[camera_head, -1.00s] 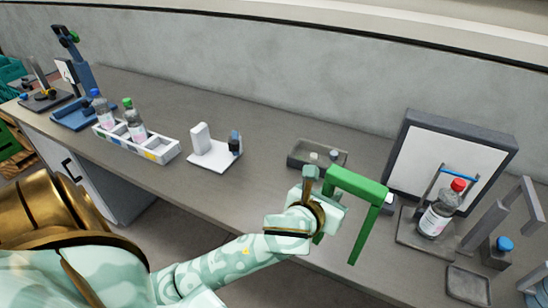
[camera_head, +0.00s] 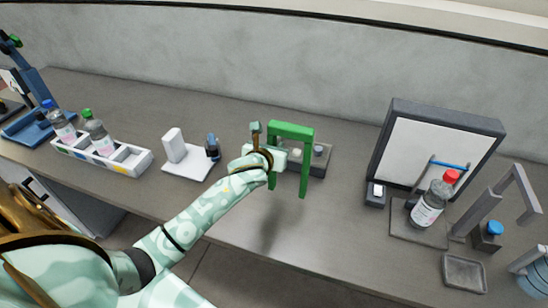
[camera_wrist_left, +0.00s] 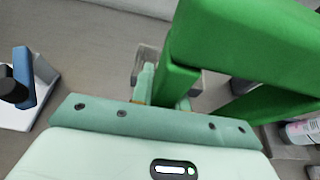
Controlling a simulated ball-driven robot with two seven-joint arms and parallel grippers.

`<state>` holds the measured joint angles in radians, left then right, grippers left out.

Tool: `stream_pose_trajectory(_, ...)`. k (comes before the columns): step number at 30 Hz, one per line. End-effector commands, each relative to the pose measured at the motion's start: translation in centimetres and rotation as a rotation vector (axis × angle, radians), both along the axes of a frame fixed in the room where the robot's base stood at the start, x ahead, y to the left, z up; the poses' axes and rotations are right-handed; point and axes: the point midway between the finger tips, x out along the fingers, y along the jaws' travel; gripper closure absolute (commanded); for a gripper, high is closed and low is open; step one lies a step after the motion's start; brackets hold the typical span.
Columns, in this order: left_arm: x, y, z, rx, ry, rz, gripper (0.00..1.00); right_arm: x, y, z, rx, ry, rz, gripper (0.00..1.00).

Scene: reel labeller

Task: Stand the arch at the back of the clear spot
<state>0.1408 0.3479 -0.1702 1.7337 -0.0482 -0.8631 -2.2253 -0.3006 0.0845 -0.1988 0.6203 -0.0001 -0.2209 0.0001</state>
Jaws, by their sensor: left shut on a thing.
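The green arch (camera_head: 292,130) is upright, its two legs pointing down. It hangs over the grey counter, with a dark shadow below and in front of it. My left gripper (camera_head: 268,154) is shut on the arch at its left side. In the left wrist view the arch (camera_wrist_left: 245,40) fills the upper right, in front of my left gripper (camera_wrist_left: 160,95). The fingertips are partly hidden there. My right gripper is not in view.
A grey tray (camera_head: 319,170) with small items lies behind the arch. A white stand (camera_head: 185,168) is to its left, a bottle rack (camera_head: 135,166) further left. A white panel in a dark frame (camera_head: 391,107) and a red-capped bottle (camera_head: 428,205) stand right. Bare counter (camera_head: 335,210) lies between.

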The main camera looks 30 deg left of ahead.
Motion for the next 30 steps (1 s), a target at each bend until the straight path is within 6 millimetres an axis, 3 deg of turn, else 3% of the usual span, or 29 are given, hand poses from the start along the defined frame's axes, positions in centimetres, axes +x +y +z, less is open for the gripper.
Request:
stream_pose_trajectory(3,0.1,0.3,-2.4,-0.003,0.003,0.002,1.0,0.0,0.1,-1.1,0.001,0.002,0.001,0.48)
stream_pose_trajectory(6,0.1,0.3,-3.5,-0.001,0.002,0.0,1.0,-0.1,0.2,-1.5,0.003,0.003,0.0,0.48)
stream_pose_trajectory(17,0.1,0.3,-3.6,0.002,0.0,-0.001,1.0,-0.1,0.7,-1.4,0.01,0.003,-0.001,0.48)
stream_pose_trajectory(18,0.1,0.3,-3.7,0.002,0.001,-0.001,0.78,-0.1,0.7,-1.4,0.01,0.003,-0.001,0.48)
stream_pose_trajectory(20,0.1,0.3,-3.7,0.002,0.001,-0.001,0.62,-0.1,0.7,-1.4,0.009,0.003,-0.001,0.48)
stream_pose_trajectory(30,0.0,0.2,-3.3,0.001,0.001,0.0,0.62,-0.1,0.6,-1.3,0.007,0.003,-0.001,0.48)
